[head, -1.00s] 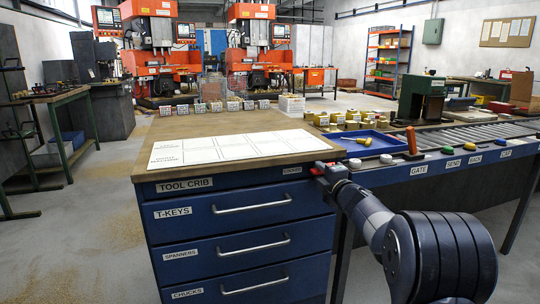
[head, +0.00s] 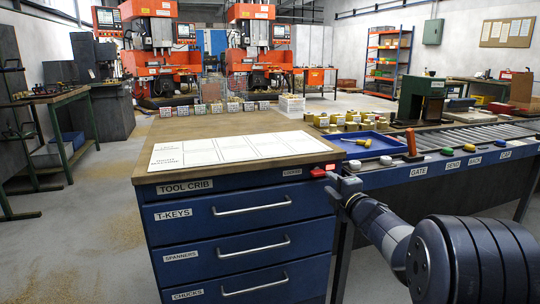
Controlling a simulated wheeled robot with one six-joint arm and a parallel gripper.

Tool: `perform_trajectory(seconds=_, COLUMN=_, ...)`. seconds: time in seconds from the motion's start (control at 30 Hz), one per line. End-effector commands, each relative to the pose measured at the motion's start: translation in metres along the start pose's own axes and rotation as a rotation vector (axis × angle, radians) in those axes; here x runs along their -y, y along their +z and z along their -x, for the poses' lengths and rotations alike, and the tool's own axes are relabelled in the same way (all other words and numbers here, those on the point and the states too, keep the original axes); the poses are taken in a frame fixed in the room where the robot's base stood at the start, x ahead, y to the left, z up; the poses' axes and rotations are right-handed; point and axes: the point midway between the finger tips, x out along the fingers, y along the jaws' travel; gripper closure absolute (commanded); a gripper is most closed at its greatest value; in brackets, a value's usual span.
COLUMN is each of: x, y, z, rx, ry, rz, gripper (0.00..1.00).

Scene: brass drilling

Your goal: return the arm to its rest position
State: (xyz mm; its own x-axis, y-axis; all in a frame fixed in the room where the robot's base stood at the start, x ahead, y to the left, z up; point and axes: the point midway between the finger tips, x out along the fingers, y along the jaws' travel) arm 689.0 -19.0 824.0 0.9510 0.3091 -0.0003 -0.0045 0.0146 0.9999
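My arm comes in from the lower right of the head view, with dark ringed links and a grey forearm. My gripper (head: 347,182) is at its far end, small and grey, beside the right front corner of the blue tool crib cabinet (head: 240,240).
A white sheet (head: 235,148) lies on the cabinet top.

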Motion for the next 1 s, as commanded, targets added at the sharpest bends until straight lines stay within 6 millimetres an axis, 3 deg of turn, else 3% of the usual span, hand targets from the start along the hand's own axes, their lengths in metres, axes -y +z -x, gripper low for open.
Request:
perform_trajectory(seconds=0.4, x=0.001, y=-0.001, z=-0.068, rx=-0.001, ry=0.001, rz=0.0, gripper=0.67)
perform_trajectory(seconds=1.0, x=-0.005, y=0.001, z=-0.065, rx=0.001, ry=-0.001, rz=-0.688, gripper=0.67)
